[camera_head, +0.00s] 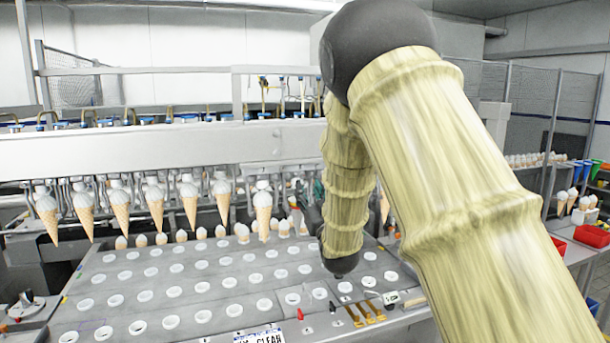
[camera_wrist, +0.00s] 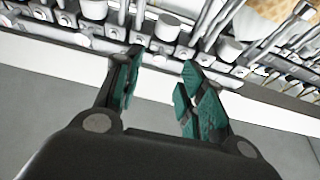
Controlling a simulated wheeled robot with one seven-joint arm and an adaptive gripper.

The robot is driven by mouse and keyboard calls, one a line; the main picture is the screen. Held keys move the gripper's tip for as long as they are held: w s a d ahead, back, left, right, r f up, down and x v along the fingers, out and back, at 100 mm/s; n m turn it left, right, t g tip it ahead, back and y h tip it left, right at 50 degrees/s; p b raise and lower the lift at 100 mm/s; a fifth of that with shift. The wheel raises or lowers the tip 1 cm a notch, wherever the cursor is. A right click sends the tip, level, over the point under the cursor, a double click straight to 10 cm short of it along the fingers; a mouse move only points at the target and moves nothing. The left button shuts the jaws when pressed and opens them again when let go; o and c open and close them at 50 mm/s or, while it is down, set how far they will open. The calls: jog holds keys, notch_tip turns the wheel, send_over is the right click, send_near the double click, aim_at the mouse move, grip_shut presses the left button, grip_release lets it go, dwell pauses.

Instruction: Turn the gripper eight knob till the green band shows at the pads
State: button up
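A row of cone grippers holding ice-cream cones (camera_head: 189,200) hangs from the white beam (camera_head: 150,150) in the head view. In the wrist view, several pale grey round knobs (camera_wrist: 168,27) stand along the metal row, another lying to the right (camera_wrist: 229,48). I cannot tell which belongs to gripper eight, and no green band shows clearly on any knob. My gripper (camera_wrist: 160,78) is open, its green-padded fingers apart, with the nearest knobs seen beyond the fingertips and nothing clearly between the pads. In the head view my arm hides most of my gripper and the row's right end.
Below the row is a grey plate (camera_head: 225,268) with several white-rimmed holes, and some cones standing at its back. Brass pieces (camera_head: 367,312) and a "CLEAR" label (camera_head: 260,337) are at the front. Red bins (camera_head: 592,236) stand at right. A pale ledge (camera_wrist: 70,60) crosses the wrist view.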

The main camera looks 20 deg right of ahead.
aim_at(302, 177)
jog(key=shift+p+x, duration=1.1)
jog(key=shift+x, duration=1.5)
grip_shut()
